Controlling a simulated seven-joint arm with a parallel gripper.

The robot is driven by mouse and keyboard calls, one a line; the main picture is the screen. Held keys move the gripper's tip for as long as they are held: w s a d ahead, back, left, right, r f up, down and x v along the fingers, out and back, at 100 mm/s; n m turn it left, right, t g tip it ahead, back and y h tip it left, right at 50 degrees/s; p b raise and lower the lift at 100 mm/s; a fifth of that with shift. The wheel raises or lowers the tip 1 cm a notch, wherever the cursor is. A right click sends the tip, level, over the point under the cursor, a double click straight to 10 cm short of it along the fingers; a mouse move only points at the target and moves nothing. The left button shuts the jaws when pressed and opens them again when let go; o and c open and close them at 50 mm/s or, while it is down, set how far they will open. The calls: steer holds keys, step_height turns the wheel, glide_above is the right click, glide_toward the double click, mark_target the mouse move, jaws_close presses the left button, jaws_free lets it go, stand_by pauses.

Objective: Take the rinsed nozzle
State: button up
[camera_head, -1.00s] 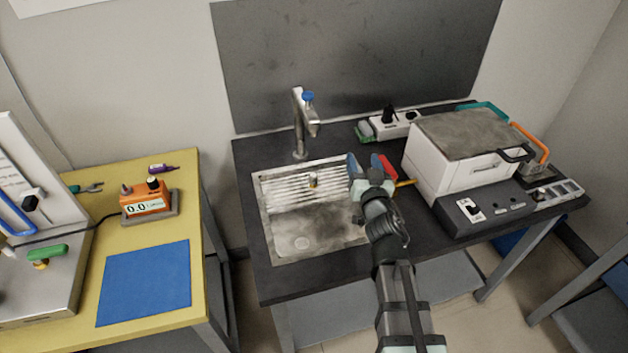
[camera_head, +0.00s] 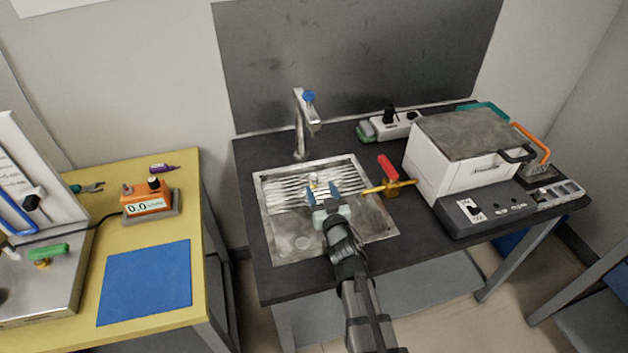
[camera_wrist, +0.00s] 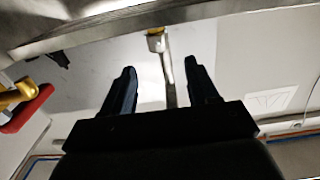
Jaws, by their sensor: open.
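The nozzle (camera_head: 313,180) is a small brass and metal piece standing on the ribbed back part of the sink (camera_head: 262,222). My gripper (camera_head: 322,190) is over the sink just in front of the nozzle, its two blue fingers open and empty. In the wrist view the nozzle (camera_wrist: 155,42) shows beyond the open fingertips (camera_wrist: 160,68), nearer the left finger's side and apart from both. The nozzle's lower part is partly hidden in the head view.
The faucet (camera_head: 300,125) stands behind the sink. A brass valve with a red handle (camera_head: 388,167) lies right of the sink, beside a white lidded machine (camera_head: 440,165). A yellow table (camera_head: 90,240) with a blue mat (camera_head: 145,282) is at left.

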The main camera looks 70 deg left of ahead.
mark_target(316, 180)
steer(key=shift+a+f, duration=0.2)
steer(key=shift+a, duration=1.7)
steer(key=shift+a+f, duration=0.2)
steer(key=shift+a, duration=1.65)
jaws_close()
steer(key=shift+r, duration=0.1)
